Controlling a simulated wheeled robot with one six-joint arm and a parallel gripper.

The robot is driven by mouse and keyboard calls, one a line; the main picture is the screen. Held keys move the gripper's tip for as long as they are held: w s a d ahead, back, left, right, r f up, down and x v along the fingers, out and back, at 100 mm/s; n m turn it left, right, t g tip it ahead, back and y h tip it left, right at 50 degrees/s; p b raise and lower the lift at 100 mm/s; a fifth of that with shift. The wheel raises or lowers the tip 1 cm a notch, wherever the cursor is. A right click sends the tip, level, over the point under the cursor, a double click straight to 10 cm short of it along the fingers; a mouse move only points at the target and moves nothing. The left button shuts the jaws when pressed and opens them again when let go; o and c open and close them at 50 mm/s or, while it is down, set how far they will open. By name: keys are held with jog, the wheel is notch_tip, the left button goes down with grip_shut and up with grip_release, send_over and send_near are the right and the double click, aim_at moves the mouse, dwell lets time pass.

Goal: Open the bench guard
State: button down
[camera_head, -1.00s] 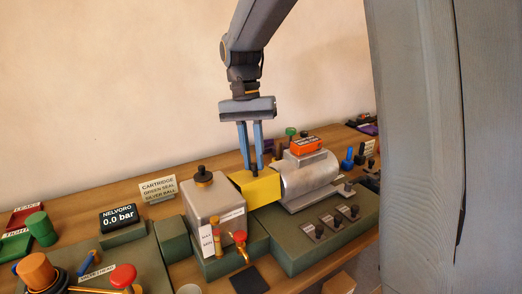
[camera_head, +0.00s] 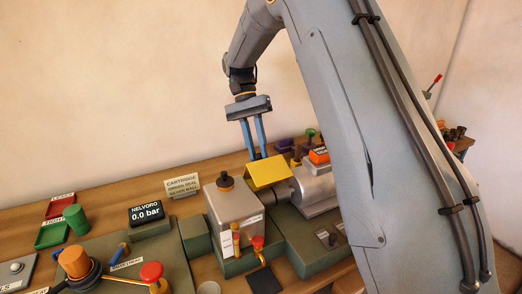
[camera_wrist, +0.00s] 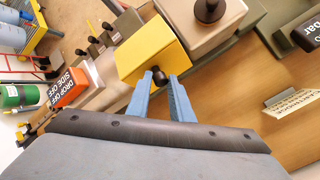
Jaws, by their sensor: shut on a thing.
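The bench guard is a yellow cover (camera_head: 267,173) between the grey metal box (camera_head: 235,206) and the silver motor cylinder (camera_head: 314,186). It is tilted, with its broad yellow face toward the head camera. My gripper (camera_head: 257,156) is at its upper back edge, with the blue fingers reaching down behind it. In the wrist view the guard (camera_wrist: 150,60) lies just beyond the fingertips. Its dark knob (camera_wrist: 159,76) sits between my gripper's fingers (camera_wrist: 161,82), which are shut on it.
An orange block (camera_head: 319,155) rests on the motor. A cartridge sign (camera_head: 183,186) and a 0.0 bar display (camera_head: 146,213) stand to the left. A red-handled tap (camera_head: 257,242) is at the front of the box. My arm covers the right side.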

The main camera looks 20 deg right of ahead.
jog(key=shift+w+a+f+b, duration=0.25)
jog(key=shift+w+f, duration=0.55)
jog(key=shift+f, duration=0.1)
jog(key=shift+w+a+f+b, duration=0.25)
jog(key=shift+w+f, duration=0.55)
jog(key=shift+f, duration=0.1)
jog(key=c, duration=1.6)
grip_release()
jog(key=shift+c, duration=0.2)
jog(key=shift+d, duration=0.1)
jog(key=b+v, duration=0.2)
jog(key=v, duration=0.7)
jog(key=shift+b, duration=0.35)
